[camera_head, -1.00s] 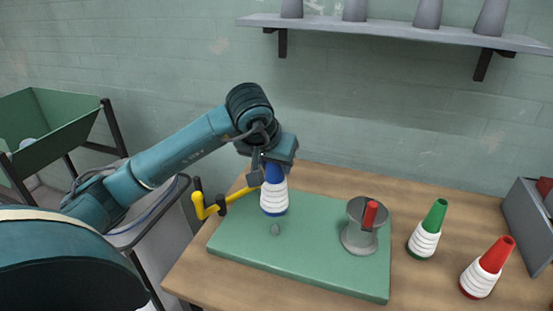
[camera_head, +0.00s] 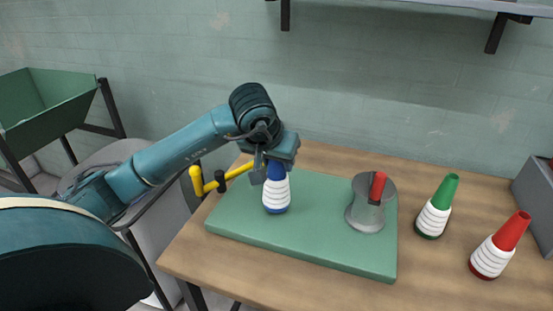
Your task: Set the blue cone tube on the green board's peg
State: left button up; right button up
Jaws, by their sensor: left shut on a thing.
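The blue cone tube (camera_head: 276,195), white-banded with a blue top and blue base rim, stands upright over the left part of the green board (camera_head: 310,245). My left gripper (camera_head: 268,169) is shut on its blue top from above. The tube's base looks at or very near the board's surface, where the board's small grey peg was visible earlier. The peg is now hidden by the tube. Whether the base fully touches the board I cannot tell. My right gripper is not in view.
A grey flanged spool with a red handle (camera_head: 366,212) stands on the board's right part. A green cone tube (camera_head: 437,207) and a red cone tube (camera_head: 498,246) stand right of the board. A yellow crank (camera_head: 197,182) is at the board's left. A grey bin (camera_head: 535,195) is at right.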

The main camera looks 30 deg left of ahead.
pick_arm(q)
jog(key=shift+f, duration=0.4)
jog(key=shift+f+b, duration=0.5)
jog(key=shift+b, duration=0.2)
jog(key=o, duration=1.3)
jog(key=v, duration=1.3)
jog(key=shift+r, duration=0.15)
